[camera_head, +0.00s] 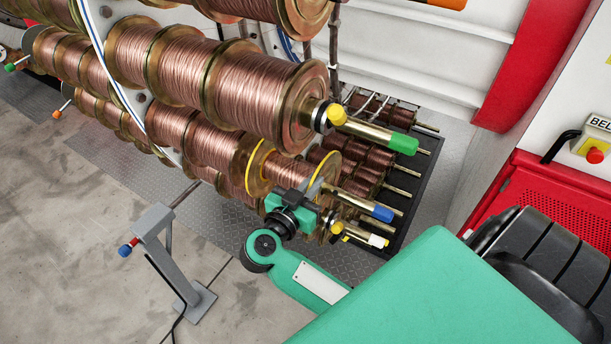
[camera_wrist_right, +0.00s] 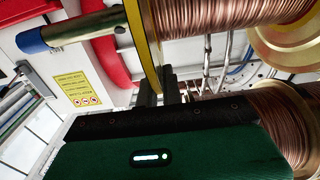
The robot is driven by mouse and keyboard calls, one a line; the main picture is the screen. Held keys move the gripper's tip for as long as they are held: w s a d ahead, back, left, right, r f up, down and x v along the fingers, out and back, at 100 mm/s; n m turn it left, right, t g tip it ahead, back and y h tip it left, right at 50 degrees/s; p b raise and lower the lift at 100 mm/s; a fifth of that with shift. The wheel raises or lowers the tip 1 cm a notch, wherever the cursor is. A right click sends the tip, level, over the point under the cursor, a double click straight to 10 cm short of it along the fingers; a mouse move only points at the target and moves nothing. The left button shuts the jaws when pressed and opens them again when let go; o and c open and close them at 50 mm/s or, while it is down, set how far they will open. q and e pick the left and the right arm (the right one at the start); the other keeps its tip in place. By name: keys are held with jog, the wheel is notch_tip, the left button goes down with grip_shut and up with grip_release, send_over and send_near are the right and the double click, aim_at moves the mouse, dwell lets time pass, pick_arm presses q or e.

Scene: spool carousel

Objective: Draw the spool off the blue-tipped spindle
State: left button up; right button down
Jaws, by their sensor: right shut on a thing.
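The blue-tipped spindle (camera_head: 378,211) sticks out toward the right from the carousel. Its blue end also shows at the upper left of the right wrist view (camera_wrist_right: 32,41). A copper-wire spool with yellow-rimmed flanges (camera_head: 291,172) sits on this spindle, and the bare shaft shows between it and the tip. My right gripper (camera_head: 314,190) is at the lower edge of the spool's outer flange, shut on its rim. In the right wrist view its dark fingers (camera_wrist_right: 161,84) meet the yellow rim of the spool (camera_wrist_right: 150,35). My left gripper is out of view.
A larger spool on the green-tipped spindle (camera_head: 403,144) hangs just above. A white-tipped spindle (camera_head: 376,240) is close below. Behind stands a dark rack (camera_head: 428,170) with several spools. A grey post (camera_head: 165,255) stands left; a red cabinet (camera_head: 545,190) is right.

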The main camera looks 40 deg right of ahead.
jog(key=shift+s+d+r+p, duration=0.1)
jog(key=shift+s+d+p, duration=0.35)
jog(key=shift+s, duration=0.3)
jog(key=shift+s+d+r+p, duration=0.1)
jog(key=shift+s+d+p, duration=0.1)
jog(key=shift+s+p, duration=0.45)
jog(key=shift+s+d+r+p, duration=0.1)
jog(key=shift+s+d+p, duration=0.25)
jog(key=shift+s, duration=0.5)
jog(key=shift+s+d+r+p, duration=0.1)
jog(key=shift+s+d+p, duration=0.6)
jog(key=shift+s, duration=0.7)
jog(key=shift+s+d+f+p, duration=0.1)
jog(key=shift+s+d+p, duration=0.35)
jog(key=shift+s+p, duration=0.65)
jog(key=shift+s+d+r+p, duration=0.1)
jog(key=shift+s+d+p, duration=0.45)
jog(key=shift+s, duration=1.1)
jog(key=s+d+p, duration=0.2)
jog(key=s+d, duration=0.1)
jog(key=s, duration=0.5)
jog(key=shift+s+d+m, duration=0.15)
jog(key=shift+d+m, duration=0.05)
jog(key=shift+m, duration=0.2)
jog(key=shift+s+r, duration=0.1)
jog(key=shift+s, duration=0.05)
